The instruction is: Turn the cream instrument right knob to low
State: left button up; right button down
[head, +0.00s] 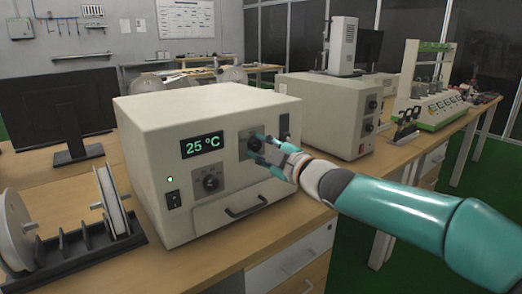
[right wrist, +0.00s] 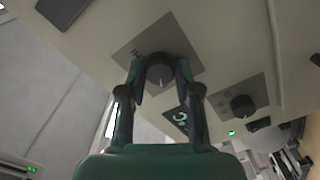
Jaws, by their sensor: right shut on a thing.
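The cream instrument (head: 205,105) stands on the wooden bench, with a display (head: 202,145) reading 25 °C. Its right knob (head: 254,144) is partly hidden by my right gripper (head: 261,148) in the head view. In the right wrist view, the dark round knob (right wrist: 160,70) sits between the two fingertips of my right gripper (right wrist: 160,76), which is shut on it. A pale mark shows on the knob, but I cannot read its setting. The left knob (head: 210,183) is untouched, lower on the panel; it also shows in the right wrist view (right wrist: 243,105). My left gripper is not in view.
A second cream device (head: 325,112) stands behind at the right. A reel rack (head: 85,245) and a monitor (head: 60,105) are at the left. Bench room in front is narrow.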

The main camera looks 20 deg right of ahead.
jog(key=shift+a+f, duration=0.1)
jog(key=shift+f, duration=0.1)
jog(key=c, duration=0.8)
grip_release()
jog(key=shift+r, duration=0.1)
jog(key=shift+s, duration=0.1)
jog(key=shift+s, duration=0.15)
jog(key=v, duration=1.1)
jog(key=shift+s, duration=0.25)
